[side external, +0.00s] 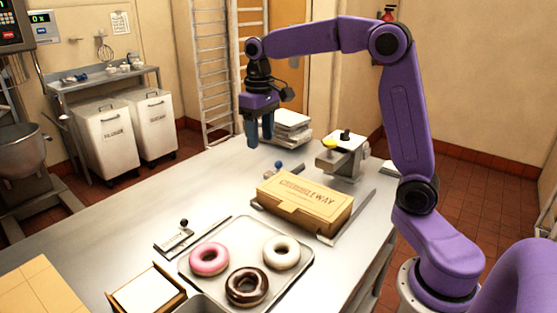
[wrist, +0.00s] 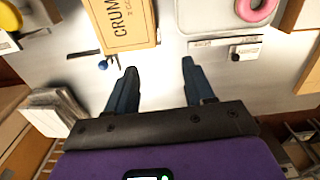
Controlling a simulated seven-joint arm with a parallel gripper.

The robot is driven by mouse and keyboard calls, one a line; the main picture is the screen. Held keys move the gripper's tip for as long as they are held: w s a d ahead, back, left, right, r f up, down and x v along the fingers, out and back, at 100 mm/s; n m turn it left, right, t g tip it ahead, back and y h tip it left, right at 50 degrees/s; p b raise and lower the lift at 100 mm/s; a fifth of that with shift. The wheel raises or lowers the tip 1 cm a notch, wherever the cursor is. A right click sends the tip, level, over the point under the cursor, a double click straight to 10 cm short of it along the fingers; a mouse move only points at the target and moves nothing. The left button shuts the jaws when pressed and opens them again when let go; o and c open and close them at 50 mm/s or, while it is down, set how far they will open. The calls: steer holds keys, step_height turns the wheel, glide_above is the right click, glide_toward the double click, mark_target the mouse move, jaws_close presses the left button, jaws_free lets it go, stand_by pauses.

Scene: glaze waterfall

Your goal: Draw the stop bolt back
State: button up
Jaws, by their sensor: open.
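A small metal slide bolt with a black knob (side external: 183,229) lies on the steel table, left of the doughnut tray. It also shows in the wrist view (wrist: 235,52), right of my fingers. A second fitting, a blue ball knob (side external: 279,165), stands behind the yellow box; in the wrist view the blue knob (wrist: 103,64) is at the end of a thin dark bar. I cannot tell for certain which is the stop bolt. My gripper (side external: 259,141) is open and empty above the table's far side. Its spread fingers (wrist: 159,66) have bare table between them and touch neither knob.
The yellow box (side external: 300,203) sits between metal rails. The tray (side external: 303,270) holds pink, white and chocolate doughnuts. A metal device with a yellow part (side external: 342,158) stands at the right. A white stack (side external: 293,127) is behind my gripper.

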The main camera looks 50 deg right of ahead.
steer(key=w+d+m, duration=0.3)
steer(key=w+d, duration=0.1)
steer(key=d, duration=0.3)
steer(key=m, duration=0.2)
glide_toward(278, 162)
step_height(278, 162, down, 9)
steer(key=shift+d+f, duration=0.1)
steer(key=shift+d, duration=0.05)
